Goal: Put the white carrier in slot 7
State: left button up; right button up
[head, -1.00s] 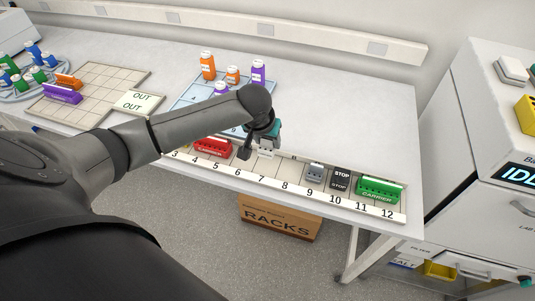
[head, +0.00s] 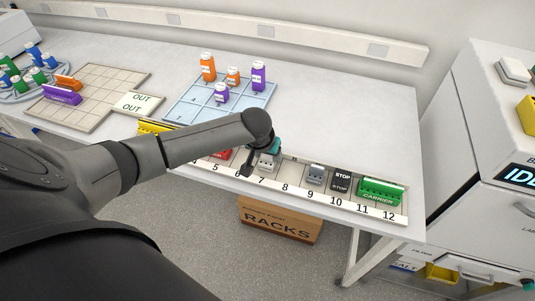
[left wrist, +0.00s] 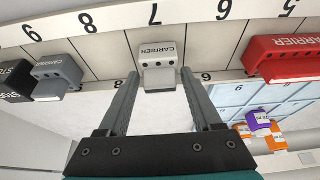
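The white carrier (head: 268,161) stands at the front row of numbered slots, at slot 7. In the left wrist view, the white carrier (left wrist: 158,74) sits in line with the number 7 (left wrist: 155,14), its label facing the numbers. My left gripper (head: 257,163) is above and around it. In the left wrist view, my left gripper (left wrist: 160,82) is open, its fingers on either side of the carrier with visible gaps. In the head view my gripper hides part of the carrier. My right gripper is not in view.
A red carrier (left wrist: 288,58) stands at slot 5. A grey carrier (head: 315,174), a black STOP block (head: 341,180) and a green carrier (head: 381,190) stand to the right. Slots 6 and 8 look empty. Bottles stand on the blue grid (head: 181,111) behind.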

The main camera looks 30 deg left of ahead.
pick_arm(q)
jog(key=shift+o, duration=1.1)
jog(key=shift+r, duration=0.1)
jog(key=p+v, duration=0.2)
jog(key=v, duration=1)
